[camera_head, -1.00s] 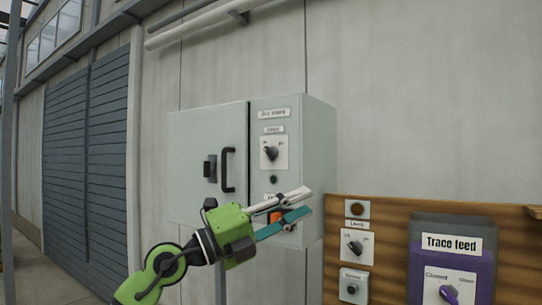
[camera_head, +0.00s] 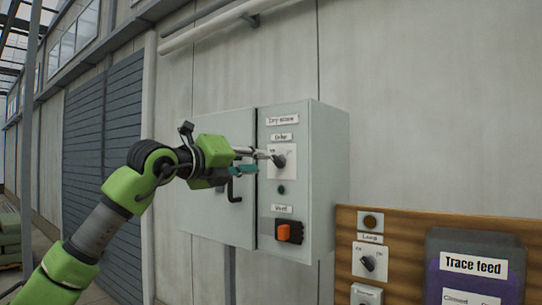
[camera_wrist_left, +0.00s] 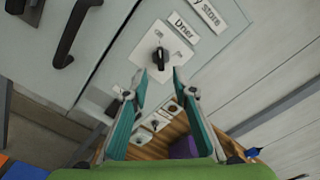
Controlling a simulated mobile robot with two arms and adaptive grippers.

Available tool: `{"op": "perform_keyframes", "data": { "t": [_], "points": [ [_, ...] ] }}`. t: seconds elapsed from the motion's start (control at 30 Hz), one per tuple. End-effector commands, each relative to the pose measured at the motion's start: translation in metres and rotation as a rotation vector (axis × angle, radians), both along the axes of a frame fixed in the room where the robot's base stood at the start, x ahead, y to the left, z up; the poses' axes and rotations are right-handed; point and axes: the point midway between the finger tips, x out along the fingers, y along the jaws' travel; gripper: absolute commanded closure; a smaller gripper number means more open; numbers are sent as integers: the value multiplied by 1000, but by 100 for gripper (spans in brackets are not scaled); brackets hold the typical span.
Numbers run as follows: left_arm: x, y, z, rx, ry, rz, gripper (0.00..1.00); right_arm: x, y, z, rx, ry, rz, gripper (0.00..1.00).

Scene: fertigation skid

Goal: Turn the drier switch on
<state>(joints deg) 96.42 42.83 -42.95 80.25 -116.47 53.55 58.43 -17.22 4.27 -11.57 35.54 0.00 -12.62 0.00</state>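The drier switch (camera_head: 279,161) is a black rotary knob on a white plate, under a "Drier" label on the grey cabinet's panel. It also shows in the left wrist view (camera_wrist_left: 159,58), just beyond the fingertips. My left gripper (camera_head: 262,160) is in front of the switch, and its pale finger overlaps the knob's left edge in the head view. In the left wrist view my left gripper (camera_wrist_left: 159,78) has its teal-padded fingers apart, nothing between them, and the knob lined up with the gap. I cannot tell whether a finger touches the knob. My right gripper is not in view.
A green indicator (camera_head: 281,189) and an orange vent switch (camera_head: 289,231) sit below on the same panel. The cabinet door's black handle (camera_wrist_left: 75,35) is close by on the left. A wooden board (camera_head: 345,222) with the lamp knob (camera_head: 368,262) and a "Trace feed" box (camera_head: 474,250) stands right.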

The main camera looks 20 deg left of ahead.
Motion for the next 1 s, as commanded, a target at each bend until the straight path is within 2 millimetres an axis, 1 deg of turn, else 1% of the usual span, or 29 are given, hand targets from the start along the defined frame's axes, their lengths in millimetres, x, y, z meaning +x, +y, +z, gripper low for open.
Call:
{"op": "perform_keyframes", "data": {
  "t": [0.03,0.1,0.3,0.5,0.73,0.77,0.8,0.83,0.87,1.0],
  "points": [
    [11,-5,4,-1,3,-1,75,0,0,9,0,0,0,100],
    [24,-10,4,0,3,-1,75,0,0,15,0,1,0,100],
    [51,-19,3,-1,1,-1,75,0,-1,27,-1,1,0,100],
    [61,-22,1,0,-1,-1,75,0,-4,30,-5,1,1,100],
    [61,-22,0,0,-2,0,75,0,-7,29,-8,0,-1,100],
    [61,-22,0,0,-2,0,78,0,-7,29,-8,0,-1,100],
    [61,-22,0,0,-2,0,88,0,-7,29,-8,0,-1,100],
    [61,-22,0,0,-2,0,96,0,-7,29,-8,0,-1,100],
    [61,-22,0,0,-1,0,100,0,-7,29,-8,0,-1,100],
    [61,-22,0,0,-1,-1,100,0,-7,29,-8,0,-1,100]
  ]
}}
